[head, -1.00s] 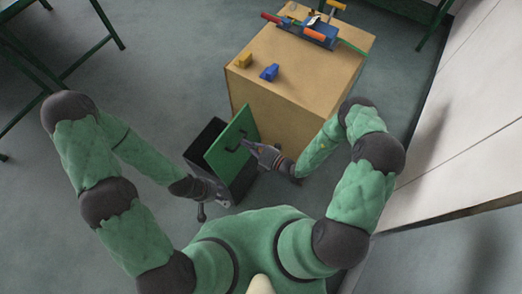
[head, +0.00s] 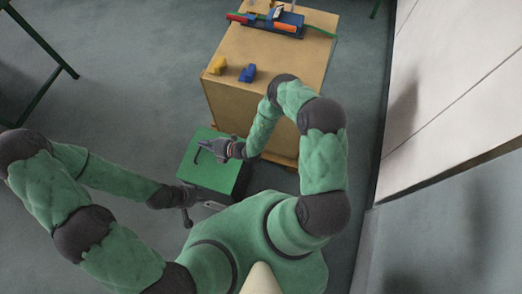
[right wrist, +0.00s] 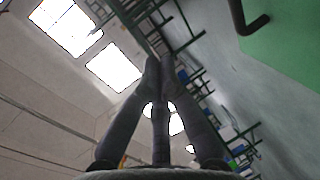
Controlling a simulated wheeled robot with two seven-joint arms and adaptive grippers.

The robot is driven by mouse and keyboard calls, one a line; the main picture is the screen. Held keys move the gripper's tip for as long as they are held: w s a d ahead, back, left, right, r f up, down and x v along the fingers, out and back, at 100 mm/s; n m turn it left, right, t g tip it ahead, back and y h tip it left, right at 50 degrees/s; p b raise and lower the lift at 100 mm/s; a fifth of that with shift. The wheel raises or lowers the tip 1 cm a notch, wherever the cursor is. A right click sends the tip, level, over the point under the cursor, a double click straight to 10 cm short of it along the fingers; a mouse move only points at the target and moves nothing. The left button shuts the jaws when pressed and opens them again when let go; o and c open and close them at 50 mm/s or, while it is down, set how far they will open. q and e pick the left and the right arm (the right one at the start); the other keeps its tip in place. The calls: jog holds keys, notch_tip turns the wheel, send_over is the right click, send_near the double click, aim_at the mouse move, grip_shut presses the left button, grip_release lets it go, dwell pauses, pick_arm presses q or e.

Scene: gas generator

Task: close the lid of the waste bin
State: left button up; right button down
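The waste bin (head: 236,190) is a dark box on the floor in front of the wooden cabinet. Its green lid (head: 205,177) lies about flat over the top; I cannot tell whether a small gap is left. A dark bar handle (head: 203,153) is on the lid. The lid (right wrist: 290,50) and handle (right wrist: 245,22) also show at the upper right of the right wrist view. My right gripper (head: 212,145) is over the lid's far part beside the handle, its fingertips together (right wrist: 158,62) with nothing between them. My left gripper (head: 202,206) is low at the bin's near side; its fingers are unclear.
The wooden cabinet (head: 250,112) stands just behind the bin. A white wall (head: 440,95) is at the right.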

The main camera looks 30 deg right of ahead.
pick_arm(q)
notch_tip(320, 180, down, 7)
jog(key=b, duration=0.6)
pick_arm(e)
send_over(197, 148)
jog(key=s, duration=0.3)
notch_tip(197, 148, down, 9)
jog(key=shift+d+r, duration=0.1)
jog(key=shift+d, duration=0.05)
jog(key=shift+s, duration=0.1)
